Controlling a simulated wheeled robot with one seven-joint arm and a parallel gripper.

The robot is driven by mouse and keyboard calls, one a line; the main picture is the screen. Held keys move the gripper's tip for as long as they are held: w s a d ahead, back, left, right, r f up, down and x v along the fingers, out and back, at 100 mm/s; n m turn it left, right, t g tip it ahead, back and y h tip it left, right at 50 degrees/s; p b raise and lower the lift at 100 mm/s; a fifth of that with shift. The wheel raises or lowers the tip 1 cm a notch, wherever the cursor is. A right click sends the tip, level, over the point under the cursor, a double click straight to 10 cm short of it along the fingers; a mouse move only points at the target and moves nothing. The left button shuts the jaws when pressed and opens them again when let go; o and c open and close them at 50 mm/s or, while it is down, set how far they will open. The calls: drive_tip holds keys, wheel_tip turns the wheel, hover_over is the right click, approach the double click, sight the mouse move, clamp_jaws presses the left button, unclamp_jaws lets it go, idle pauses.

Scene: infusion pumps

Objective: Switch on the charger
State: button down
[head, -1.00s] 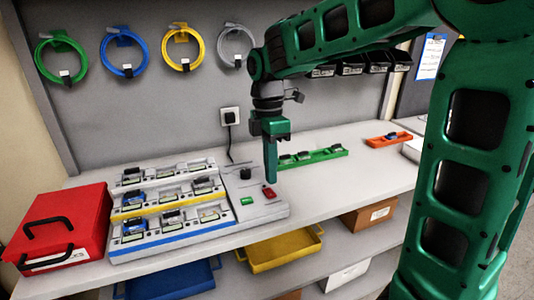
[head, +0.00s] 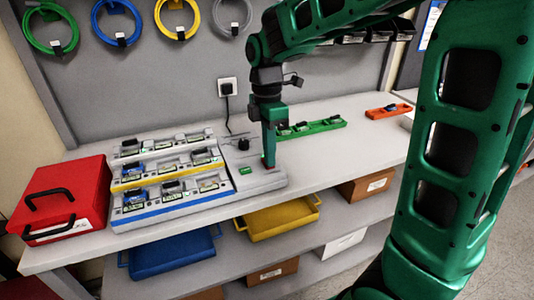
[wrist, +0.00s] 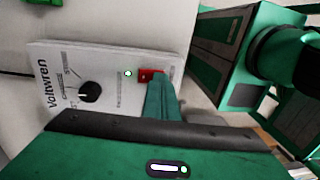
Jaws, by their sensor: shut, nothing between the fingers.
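The charger (head: 262,182) is a white stepped unit on the bench, with battery rows at left and a control panel at right. The wrist view shows its panel with "Voltwren" lettering, a black knob (wrist: 90,92), a small glowing green light (wrist: 128,73) and a red switch (wrist: 146,75). A green rectangle (head: 246,171) also sits on the panel in the head view. My gripper (head: 269,164) is shut and empty, pointing down with its fingertips (wrist: 156,80) at the red switch. The fingers partly hide the switch, so its position and any contact are unclear.
A red case (head: 88,190) stands left of the charger. A green tray (head: 312,128) and an orange tray (head: 388,111) lie behind and to the right. A wall socket (head: 227,87) is behind. The bench right of the panel is clear.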

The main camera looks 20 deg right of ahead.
drive_tip(key=shift+w+r, duration=0.1)
drive_tip(key=shift+w, duration=0.65)
wheel_tip(320, 180, up, 14)
drive_tip(key=w, duration=0.2)
idle(0.4)
drive_tip(key=shift+s, duration=0.1)
